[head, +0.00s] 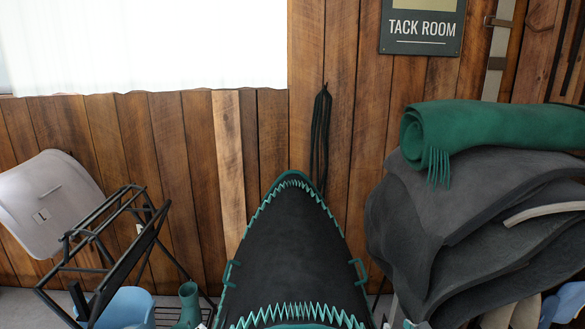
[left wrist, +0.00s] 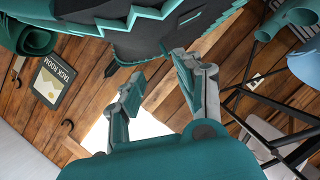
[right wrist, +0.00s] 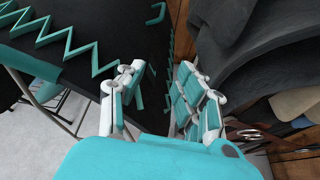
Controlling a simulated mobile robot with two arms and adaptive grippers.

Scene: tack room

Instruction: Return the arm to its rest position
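Neither of my grippers shows in the head view. My left gripper (left wrist: 160,68) is open in the left wrist view, with nothing between its two teal and grey fingers. It is close to a black panel with teal zigzag trim. My right gripper (right wrist: 161,72) is open and empty in the right wrist view. Its fingers are apart beside the same kind of black panel, with dark folded pads to the right. I cannot tell whether any finger touches the panel.
The black pointed panel (head: 290,250) stands front centre. Dark stacked pads (head: 440,225) with a rolled green blanket (head: 500,125) on top are at right. A black metal rack (head: 110,245), a grey plastic seat (head: 50,200) and a blue bucket (head: 125,306) are at left. A plank wall closes the back.

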